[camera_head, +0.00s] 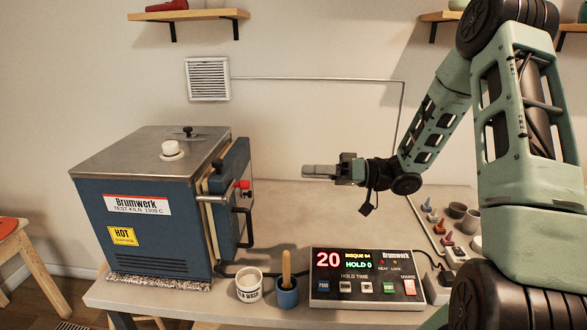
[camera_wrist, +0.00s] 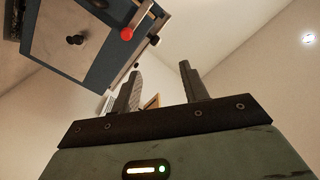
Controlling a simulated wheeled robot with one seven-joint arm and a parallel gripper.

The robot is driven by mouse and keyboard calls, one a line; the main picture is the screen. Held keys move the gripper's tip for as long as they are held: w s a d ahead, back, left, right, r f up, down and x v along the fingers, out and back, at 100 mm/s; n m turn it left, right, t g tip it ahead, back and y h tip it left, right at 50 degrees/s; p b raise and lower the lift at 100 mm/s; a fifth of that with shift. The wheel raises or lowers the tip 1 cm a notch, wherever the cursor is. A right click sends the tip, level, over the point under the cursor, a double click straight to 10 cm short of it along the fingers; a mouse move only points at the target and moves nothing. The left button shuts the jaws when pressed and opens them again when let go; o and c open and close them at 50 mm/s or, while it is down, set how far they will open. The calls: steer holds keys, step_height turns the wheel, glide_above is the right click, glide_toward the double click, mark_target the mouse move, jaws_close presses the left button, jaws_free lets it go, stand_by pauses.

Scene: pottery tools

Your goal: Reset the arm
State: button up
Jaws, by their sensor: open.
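My gripper (camera_head: 320,171) is held in the air above the table, to the right of the kiln and pointing left toward it. In the wrist view the two fingers of my gripper (camera_wrist: 162,88) stand apart with nothing between them. My arm comes in from the right side of the head view. The blue test kiln (camera_head: 150,225) stands on the left of the table. Its door (camera_head: 235,195) is at the right side, with a red-knobbed latch. The kiln also shows tilted at the upper left of the wrist view (camera_wrist: 85,58).
A control box (camera_head: 365,300) with a lit display reading 20 sits at the table's front. A white cup (camera_head: 249,288) and a blue pot (camera_head: 287,295) with a wooden handle stand left of it. Small coloured pieces and cups (camera_head: 458,210) lie at the right. The middle of the table (camera_head: 300,225) is clear.

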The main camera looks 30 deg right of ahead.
steer(key=w+a+f+n+g+h+b, duration=0.1)
steer(key=w+a+f+h, duration=0.1)
steer(key=a+h, duration=0.45)
steer(key=w+a+f+g+h+b, duration=0.1)
steer(key=w+a+f+h, duration=0.15)
steer(key=a, duration=0.65)
steer(key=s+a+f+n+g+h+b, duration=0.1)
steer(key=s+a+g, duration=0.3)
steer(key=s, duration=1.1)
steer(key=s+a+f+n+g+h+b, duration=0.1)
steer(key=s+a+g+h, duration=0.3)
steer(key=s, duration=1.2)
steer(key=shift+f+n, duration=0.15)
steer(key=shift+n, duration=0.25)
